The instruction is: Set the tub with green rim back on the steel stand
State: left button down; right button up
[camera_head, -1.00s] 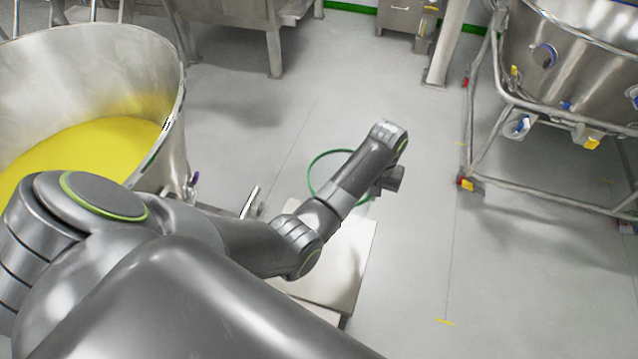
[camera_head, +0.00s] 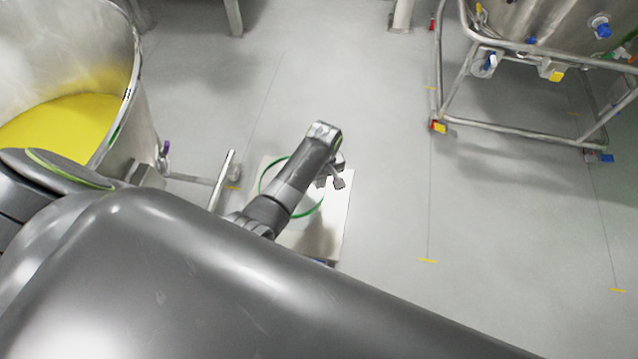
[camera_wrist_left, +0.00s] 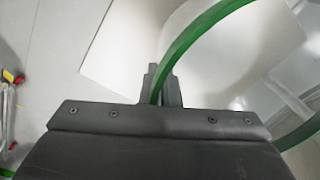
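The clear tub with green rim (camera_head: 264,180) appears over the pale top of the steel stand (camera_head: 335,225) in the head view, partly hidden by my left arm. Its green rim also shows in the left wrist view (camera_wrist_left: 205,33), running between the two dark fingers. My left gripper (camera_head: 338,178) is closed on that rim, and its fingers show in the left wrist view (camera_wrist_left: 164,88). A shadow lies on the stand's top. I cannot tell whether the tub's base touches the stand. My right gripper is out of view.
A large steel vessel with yellow contents (camera_head: 60,125) stands at the left, close to the stand. A wheeled steel frame (camera_head: 520,138) carries another vessel at the upper right. The grey floor (camera_head: 390,200) right of the stand is clear.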

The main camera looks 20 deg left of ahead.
aim_at(319, 194)
pick_arm(q)
jog(key=shift+f, duration=1.4)
jog(key=shift+f, duration=0.1)
jog(key=c, duration=1.7)
grip_release()
jog(key=r, duration=1.2)
jog(key=shift+w+d+r+p, duration=0.15)
jog(key=shift+w+d+p, duration=0.05)
jog(key=shift+w+p, duration=0.1)
jog(key=shift+s, duration=0.1)
